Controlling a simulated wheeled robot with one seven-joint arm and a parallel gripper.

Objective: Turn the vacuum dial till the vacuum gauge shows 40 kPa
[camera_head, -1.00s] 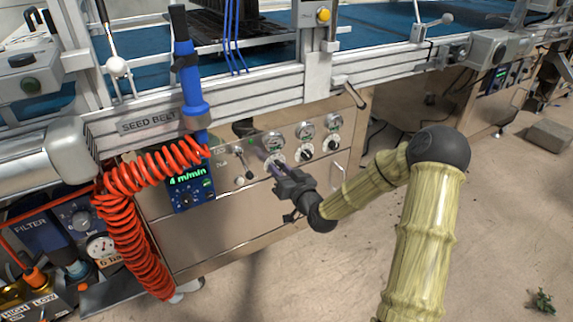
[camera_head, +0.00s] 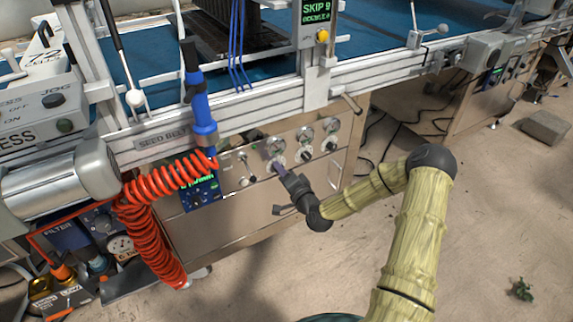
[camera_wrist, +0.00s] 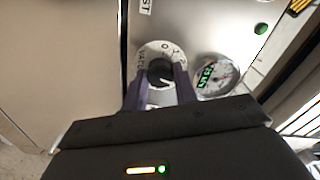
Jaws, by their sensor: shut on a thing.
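The vacuum dial is a black round knob (camera_wrist: 159,72) on a white disc with a printed scale (camera_wrist: 160,49), in the wrist view. My gripper (camera_wrist: 161,82) is shut on the knob, one purple-grey finger on each side. The vacuum gauge (camera_wrist: 216,76) is a round white-faced gauge just right of the dial, with a needle and a lit green readout too small and tilted to read surely.
Two more gauge and dial pairs (camera_head: 305,143) sit close to the right on the same panel (camera_head: 240,205). A coiled red hose (camera_head: 150,235) hangs farther left.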

